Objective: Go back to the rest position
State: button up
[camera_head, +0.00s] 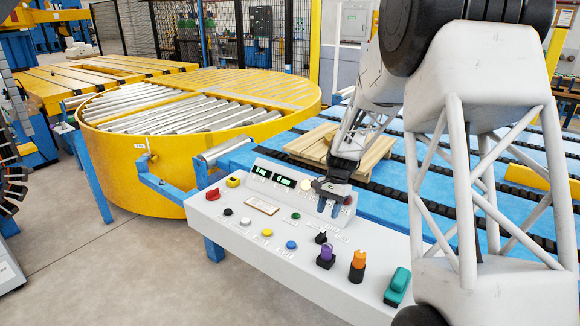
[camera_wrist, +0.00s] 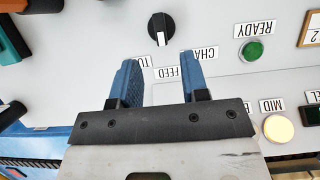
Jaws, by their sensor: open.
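My gripper (camera_head: 335,206) hangs just above the right part of a white control panel (camera_head: 250,240), fingers pointing down. In the wrist view its two blue fingers (camera_wrist: 162,75) stand apart with nothing between them. A black selector knob (camera_wrist: 161,29) with a white mark lies just beyond the fingertips; it also shows in the head view (camera_head: 321,238). A green button (camera_wrist: 252,50) labelled READY is to the right of the fingers. I cannot tell the exact gap between fingertips and panel.
The panel also carries a red knob (camera_head: 212,194), a purple knob (camera_head: 326,254), an orange knob (camera_head: 358,260) and a teal switch (camera_head: 398,282). Behind it are a yellow round roller table (camera_head: 150,180), a blue conveyor (camera_head: 400,185) and a wooden pallet (camera_head: 372,160).

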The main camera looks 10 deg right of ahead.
jog(key=s+a+r+n+t+h, duration=0.1)
jog(key=s+a+r+n, duration=0.1)
jog(key=s+r, duration=0.7)
jog(key=s+a+r+n+t+h, duration=0.1)
jog(key=s+a+r+n+t, duration=0.15)
jog(key=s+r, duration=0.65)
jog(key=s+a+n+t+h, duration=0.1)
jog(key=s+n, duration=0.3)
jog(key=s, duration=1.9)
jog(key=shift+s+a+r+t, duration=0.2)
jog(key=shift+s+a+t, duration=0.1)
jog(key=shift+a+t, duration=0.4)
